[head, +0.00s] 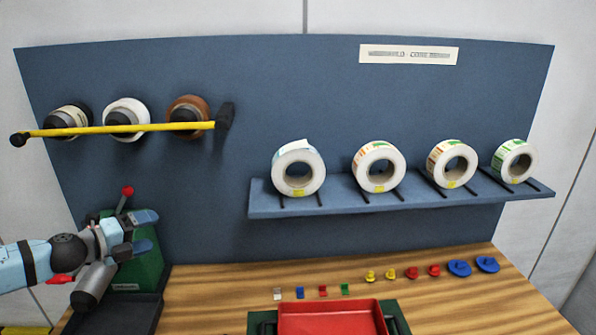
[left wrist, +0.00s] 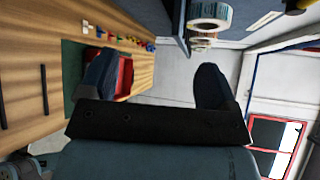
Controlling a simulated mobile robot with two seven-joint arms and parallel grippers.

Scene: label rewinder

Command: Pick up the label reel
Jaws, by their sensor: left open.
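Several white label reels stand upright on a blue shelf (head: 400,199) in the head view. The leftmost reel (head: 281,172) has pale blue marks, the second (head: 360,172) and third (head: 434,168) have orange and green marks, and the far right reel (head: 501,165) has green marks. Reels (left wrist: 224,14) also show at the top of the left wrist view. My left gripper (head: 150,231) is open and empty, low at the left, in front of a green machine and well apart from the reels. Its fingers (left wrist: 155,68) frame empty space in the wrist view. My right gripper is out of view.
A yellow bar (head: 120,130) crosses three rolls on the blue back panel (head: 300,85). The green machine (head: 148,270) has a red-knobbed lever. A red tray (head: 330,318) and small coloured parts (head: 412,272) are on the wooden table (head: 215,285).

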